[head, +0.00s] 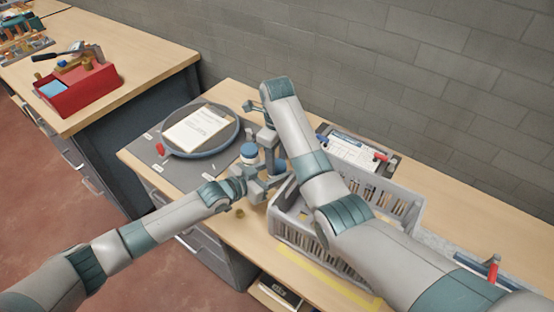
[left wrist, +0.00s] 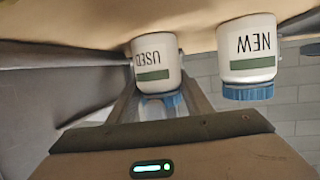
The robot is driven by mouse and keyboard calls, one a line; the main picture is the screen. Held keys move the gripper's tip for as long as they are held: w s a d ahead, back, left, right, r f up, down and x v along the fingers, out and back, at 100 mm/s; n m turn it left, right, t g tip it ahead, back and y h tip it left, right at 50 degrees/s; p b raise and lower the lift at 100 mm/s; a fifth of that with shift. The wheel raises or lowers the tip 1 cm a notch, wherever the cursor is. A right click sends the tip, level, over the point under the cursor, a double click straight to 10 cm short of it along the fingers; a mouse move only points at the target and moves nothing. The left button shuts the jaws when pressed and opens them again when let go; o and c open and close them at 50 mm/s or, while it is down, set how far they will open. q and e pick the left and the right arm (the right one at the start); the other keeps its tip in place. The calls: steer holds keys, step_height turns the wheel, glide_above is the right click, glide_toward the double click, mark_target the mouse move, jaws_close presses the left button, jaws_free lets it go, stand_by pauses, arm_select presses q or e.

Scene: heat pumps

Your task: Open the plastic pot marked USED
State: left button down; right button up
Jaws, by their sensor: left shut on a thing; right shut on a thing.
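The pot marked USED (left wrist: 157,62) is white with a green band and stands between my left gripper's fingers in the left wrist view, which appears upside down. A bit of blue shows at its lid end, partly hidden. In the head view my grippers largely hide this pot. My left gripper (head: 262,188) is shut on its body from the side. My right gripper (head: 271,162) comes from above and is shut at the pot's top, seemingly on the lid; the contact is hidden. The pot marked NEW (left wrist: 250,50), blue-lidded, stands close beside; a blue-lidded pot (head: 249,153) also shows in the head view.
A grey crate (head: 283,232) stands just right of my grippers. A round grey tray (head: 233,139) with papers (head: 198,129) lies behind left on a dark mat (head: 190,181). A small brass piece (head: 239,213) lies in front. A red toolbox (head: 85,97) is on the other bench.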

steer(key=n, duration=0.2)
steer(key=shift+n, duration=0.3)
steer(key=o, duration=1.2)
steer(key=shift+r, duration=0.1)
arm_select(q)
steer(key=shift+a, duration=0.1)
arm_select(e)
steer(key=shift+r, duration=2.15)
